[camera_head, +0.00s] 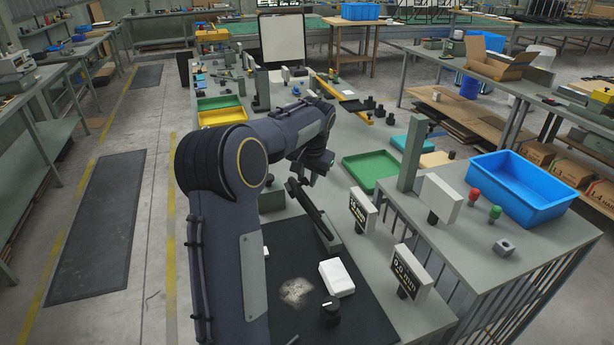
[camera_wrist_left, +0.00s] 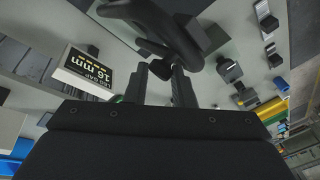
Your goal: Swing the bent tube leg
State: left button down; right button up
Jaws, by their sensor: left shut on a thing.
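The bent tube leg (camera_wrist_left: 165,28) is a dark, thick curved tube at the top of the left wrist view. My left gripper (camera_wrist_left: 160,72) has its two dark fingers upright beneath the curve, shut on the tube's lower part. In the head view my left arm reaches over the bench, and the left gripper (camera_head: 318,163) is a dark shape above it, its fingertips largely hidden. A long dark bar (camera_head: 311,208) slants below it; I cannot tell whether it is part of the leg. My right gripper is not in view.
A 16 mm gap sign (camera_head: 362,211) stands right of the gripper and also shows in the wrist view (camera_wrist_left: 84,71). Another sign (camera_head: 411,273), a white block (camera_head: 337,278) and a black knob (camera_head: 330,311) are nearer. A green tray (camera_head: 371,171) and blue bin (camera_head: 521,187) stand right.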

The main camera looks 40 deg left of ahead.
pick_arm(q)
jog(key=c, duration=1.6)
grip_release()
jog(key=shift+d+f, duration=0.55)
jog(key=o, duration=0.4)
jog(key=shift+w+d, duration=0.1)
jog(key=shift+d, duration=0.05)
jog(key=shift+a+r, duration=0.1)
jog(key=shift+a, duration=0.25)
jog(key=v, duration=0.7)
jog(key=shift+r+b, duration=0.4)
jog(key=shift+w, duration=0.1)
